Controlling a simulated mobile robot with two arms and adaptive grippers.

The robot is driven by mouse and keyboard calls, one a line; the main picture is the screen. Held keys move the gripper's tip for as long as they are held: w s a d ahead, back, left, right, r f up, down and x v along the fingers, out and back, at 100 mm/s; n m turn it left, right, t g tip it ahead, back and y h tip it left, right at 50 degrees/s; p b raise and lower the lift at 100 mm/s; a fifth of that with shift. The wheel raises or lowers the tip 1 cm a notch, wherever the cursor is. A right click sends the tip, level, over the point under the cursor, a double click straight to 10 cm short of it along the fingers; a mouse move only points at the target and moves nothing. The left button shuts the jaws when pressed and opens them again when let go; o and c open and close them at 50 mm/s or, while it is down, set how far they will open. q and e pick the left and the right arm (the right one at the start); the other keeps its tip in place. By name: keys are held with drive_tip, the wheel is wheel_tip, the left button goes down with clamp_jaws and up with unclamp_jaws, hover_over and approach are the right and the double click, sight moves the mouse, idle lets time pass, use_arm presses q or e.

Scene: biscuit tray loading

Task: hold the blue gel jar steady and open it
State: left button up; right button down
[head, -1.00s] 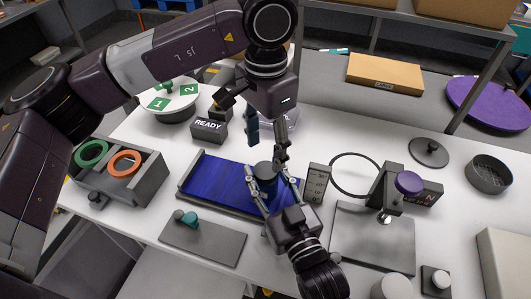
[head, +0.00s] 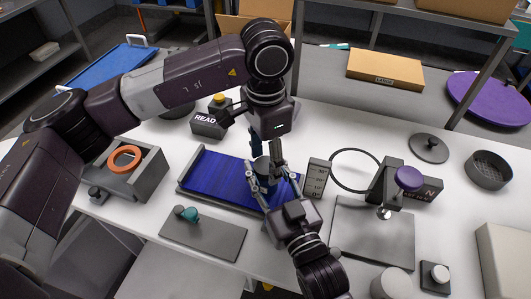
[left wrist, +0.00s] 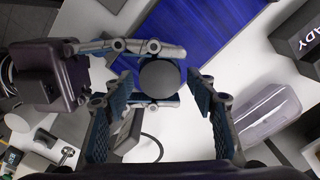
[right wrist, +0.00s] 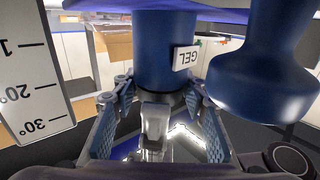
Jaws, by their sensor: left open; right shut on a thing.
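The blue gel jar (head: 262,177) stands upright at the blue mat (head: 222,178); its GEL label shows in the right wrist view (right wrist: 165,50). My right gripper (head: 264,186) is shut on the jar's sides from the front. In the left wrist view, the jar's round dark lid (left wrist: 160,79) faces my camera. My left gripper (head: 264,148) points down from above, its open fingers on either side of the lid with gaps showing. Whether the fingertips reach down to lid height I cannot tell. The far side of the jar is hidden.
A READY block (head: 209,124) stands behind the mat. A plate with a teal-ended piece (head: 204,236) lies in front. A grey bin with an orange ring (head: 124,159) is left.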

use_arm(q)
drive_tip(key=shift+c, duration=0.2)
drive_tip(key=c, duration=1.2)
drive_tip(key=shift+n, duration=1.7)
drive_tip(key=o, duration=1.3)
drive_tip(key=shift+c, duration=0.2)
drive_tip(key=shift+r, duration=0.1)
